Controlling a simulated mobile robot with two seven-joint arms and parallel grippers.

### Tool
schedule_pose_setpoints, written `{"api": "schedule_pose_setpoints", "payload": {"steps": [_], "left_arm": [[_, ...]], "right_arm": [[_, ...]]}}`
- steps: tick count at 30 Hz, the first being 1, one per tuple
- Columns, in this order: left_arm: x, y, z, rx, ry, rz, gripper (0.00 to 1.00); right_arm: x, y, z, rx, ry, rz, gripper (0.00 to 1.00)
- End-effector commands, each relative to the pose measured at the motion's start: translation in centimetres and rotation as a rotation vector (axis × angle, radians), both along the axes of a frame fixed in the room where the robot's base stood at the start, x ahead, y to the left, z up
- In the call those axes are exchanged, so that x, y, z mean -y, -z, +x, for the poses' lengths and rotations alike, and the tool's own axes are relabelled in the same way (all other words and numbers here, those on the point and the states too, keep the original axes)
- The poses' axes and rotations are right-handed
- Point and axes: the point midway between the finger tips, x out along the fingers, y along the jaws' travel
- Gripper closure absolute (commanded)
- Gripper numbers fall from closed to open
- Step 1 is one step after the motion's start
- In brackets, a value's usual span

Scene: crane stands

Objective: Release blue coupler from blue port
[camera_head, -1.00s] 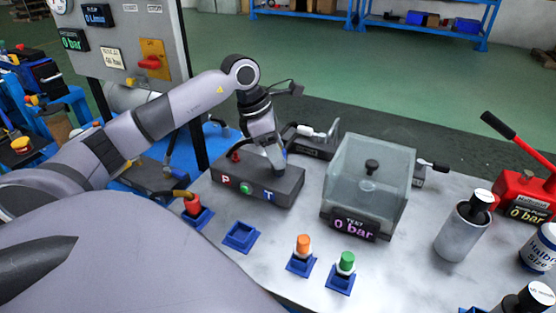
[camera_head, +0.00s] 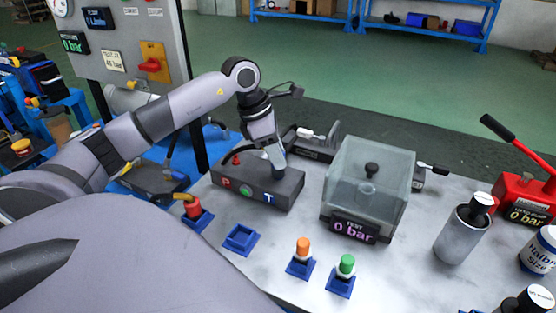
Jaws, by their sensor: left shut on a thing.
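A dark grey port block (camera_head: 240,196) lettered P, O or similar, and T stands on the bench in the middle of the head view. A red plug-like part sits on its top left. My left gripper (camera_head: 277,160) points down at the right end of the block, above the T. It is shut on the blue coupler (camera_head: 279,167), which shows only as a small bluish part at the fingertips and is mostly hidden. I cannot tell whether the coupler is still seated in the blue port, which is hidden too. My right gripper is not in view.
An empty blue holder (camera_head: 240,239) stands in front of the block, beside holders with a red (camera_head: 192,207), an orange (camera_head: 303,247) and a green coupler (camera_head: 346,265). A clear box (camera_head: 366,185) stands close right; a metal cylinder (camera_head: 461,234) and red hand pump (camera_head: 524,194) stand farther right.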

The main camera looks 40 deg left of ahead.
Motion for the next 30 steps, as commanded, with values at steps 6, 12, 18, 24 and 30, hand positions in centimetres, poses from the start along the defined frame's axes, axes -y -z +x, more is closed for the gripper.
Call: {"api": "schedule_pose_setpoints", "payload": {"steps": [6,12,18,24,30], "left_arm": [[-0.1,-1.0,0.0,0.000,0.000,0.001,1.00],[-0.1,-2.1,0.0,0.002,-0.002,0.002,1.00],[-0.2,-3.1,0.1,0.002,-0.002,0.003,1.00],[-0.2,-4.0,0.1,0.003,-0.003,0.003,1.00],[-0.2,-4.9,0.1,0.004,-0.003,0.003,1.00]], "right_arm": [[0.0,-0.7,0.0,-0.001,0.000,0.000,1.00],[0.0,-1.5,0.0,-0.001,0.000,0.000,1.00],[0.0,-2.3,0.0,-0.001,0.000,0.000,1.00],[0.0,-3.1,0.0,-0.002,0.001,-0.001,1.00],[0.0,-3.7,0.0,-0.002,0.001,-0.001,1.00]]}}
